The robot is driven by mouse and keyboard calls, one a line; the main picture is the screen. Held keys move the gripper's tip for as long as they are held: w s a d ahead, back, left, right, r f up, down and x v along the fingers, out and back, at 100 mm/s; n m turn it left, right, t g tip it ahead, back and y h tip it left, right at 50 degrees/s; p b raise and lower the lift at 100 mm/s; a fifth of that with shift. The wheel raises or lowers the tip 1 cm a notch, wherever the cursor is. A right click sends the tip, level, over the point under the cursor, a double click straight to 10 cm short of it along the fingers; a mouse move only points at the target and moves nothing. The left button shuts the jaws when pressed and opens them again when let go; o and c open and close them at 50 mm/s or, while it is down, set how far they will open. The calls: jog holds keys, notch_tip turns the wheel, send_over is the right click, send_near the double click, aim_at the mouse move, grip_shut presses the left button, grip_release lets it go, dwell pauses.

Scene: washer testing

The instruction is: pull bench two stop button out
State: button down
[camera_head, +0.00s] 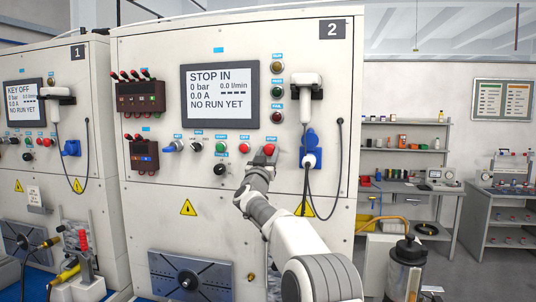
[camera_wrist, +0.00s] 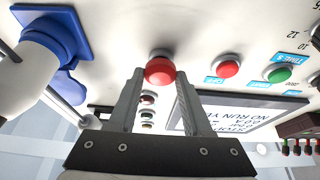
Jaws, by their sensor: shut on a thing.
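The bench two stop button (camera_head: 269,149) is a red mushroom head on the front panel of bench 2 (camera_head: 150,205). In the wrist view the red head (camera_wrist: 160,71) sits between the tips of my two fingers. My gripper (camera_wrist: 159,82) is shut on it. In the head view my gripper (camera_head: 260,168) reaches up to the button from below, and my wrist partly hides the panel there. The bench 2 screen (camera_head: 220,97) reads "STOP IN", 0 bar, 0.0 A, "NO RUN YET".
A flat red button (camera_head: 244,147) and a green button (camera_head: 220,147) are left of the stop button. A blue socket (camera_head: 311,143) with a plug and hanging cables is close on the right. Bench 1 (camera_head: 85,150) stands at the left.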

jog(key=shift+f, duration=0.1)
dwell(0.3)
jog(key=shift+s+a+b, duration=0.1)
jog(key=shift+s+b, duration=0.3)
jog(key=shift+s, duration=0.1)
jog(key=shift+c, duration=1.5)
grip_release()
jog(key=shift+s, duration=0.2)
jog(key=shift+s+a+f+b, duration=0.2)
jog(key=shift+s+f+b, duration=0.1)
jog(key=shift+s+b, duration=0.25)
jog(key=b+v, duration=0.6)
jog(key=v, duration=1)
